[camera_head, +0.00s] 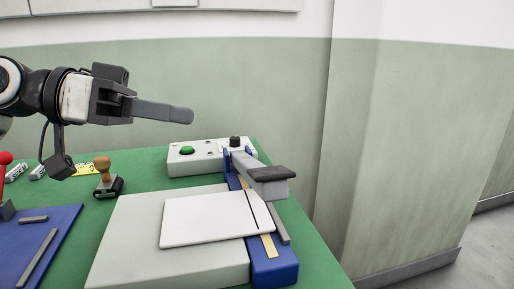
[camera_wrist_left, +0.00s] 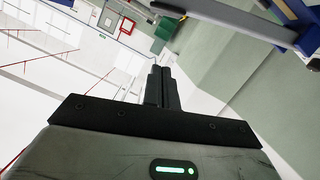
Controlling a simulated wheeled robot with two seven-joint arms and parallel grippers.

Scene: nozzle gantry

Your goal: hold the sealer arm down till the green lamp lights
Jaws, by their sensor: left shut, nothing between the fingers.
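The sealer arm (camera_head: 262,172) is a grey lever with a dark pad at its near end. It stands raised, tilted up over the blue sealer base (camera_head: 275,270). A white box (camera_head: 210,163) behind it carries a green lamp (camera_head: 187,150); I cannot tell for sure whether it is lit. A white flat pouch (camera_head: 205,220) lies on a pale block with its right edge over the base. My left gripper (camera_head: 188,115) is shut and empty, in the air up and left of the arm, not touching it. Its closed fingers show in the left wrist view (camera_wrist_left: 162,88). My right gripper is out of view.
The pale block (camera_head: 115,250) stands left of the sealer on the green table (camera_head: 315,260). A wooden-handled stamp (camera_head: 103,170), a blue tray (camera_head: 60,225) and a red-knobbed lever (camera_head: 5,160) are at the left. The wall is behind; air above the sealer is clear.

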